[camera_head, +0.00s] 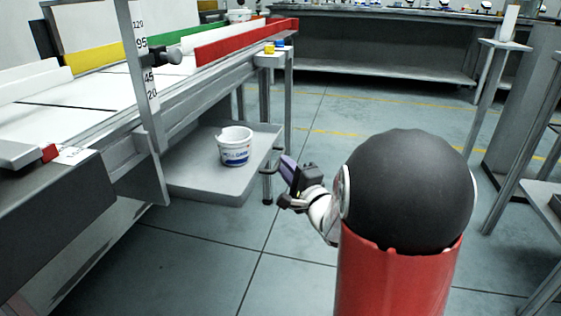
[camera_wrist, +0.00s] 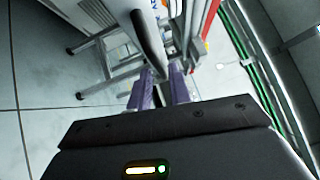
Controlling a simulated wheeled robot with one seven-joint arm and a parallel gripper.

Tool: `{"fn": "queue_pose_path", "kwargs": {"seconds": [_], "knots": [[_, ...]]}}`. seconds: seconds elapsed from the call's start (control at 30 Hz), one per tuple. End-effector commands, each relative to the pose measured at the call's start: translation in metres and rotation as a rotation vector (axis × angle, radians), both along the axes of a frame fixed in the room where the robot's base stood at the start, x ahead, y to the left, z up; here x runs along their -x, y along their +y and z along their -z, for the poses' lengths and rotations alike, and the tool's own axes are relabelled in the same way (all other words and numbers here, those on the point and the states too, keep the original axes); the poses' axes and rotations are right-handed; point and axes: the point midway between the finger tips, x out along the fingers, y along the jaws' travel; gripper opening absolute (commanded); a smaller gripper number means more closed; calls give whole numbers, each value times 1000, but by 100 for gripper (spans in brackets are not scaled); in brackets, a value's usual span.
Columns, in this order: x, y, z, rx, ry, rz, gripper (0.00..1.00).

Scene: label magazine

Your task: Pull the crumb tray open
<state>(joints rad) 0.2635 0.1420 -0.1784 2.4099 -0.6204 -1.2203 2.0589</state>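A grey shallow tray (camera_head: 190,184), which I take for the crumb tray, sits low under the work table. A white bucket (camera_head: 235,146) with blue lettering stands on it. A dark bar (camera_head: 267,184), apparently a handle, is at the tray's right end. My gripper (camera_head: 289,173) is just to the right of that bar. In the wrist view, my gripper's purple fingers (camera_wrist: 161,84) are apart. A black bar (camera_wrist: 150,45) runs toward the gap between them. I cannot tell whether the fingers touch it.
The table's metal leg (camera_head: 289,100) stands close behind my gripper. A small ledge (camera_head: 270,60) with yellow and blue pieces is above. A thin stand (camera_head: 488,80) and a grey bench (camera_head: 380,50) are farther back. The floor (camera_head: 240,265) in front is clear.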

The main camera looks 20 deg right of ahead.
Motion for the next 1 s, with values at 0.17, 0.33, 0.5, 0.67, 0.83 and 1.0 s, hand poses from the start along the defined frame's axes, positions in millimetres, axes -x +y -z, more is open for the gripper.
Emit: {"fn": "queue_pose_path", "kwargs": {"seconds": [0.17,0.33,0.5,0.67,0.83,1.0], "knots": [[28,-4,3,0,-1,1,20],[39,-6,5,0,0,0,20],[40,-6,5,0,0,-1,20],[40,-6,5,0,0,-1,20],[40,-5,5,5,1,1,20],[38,-5,-12,151,49,67,20]]}}
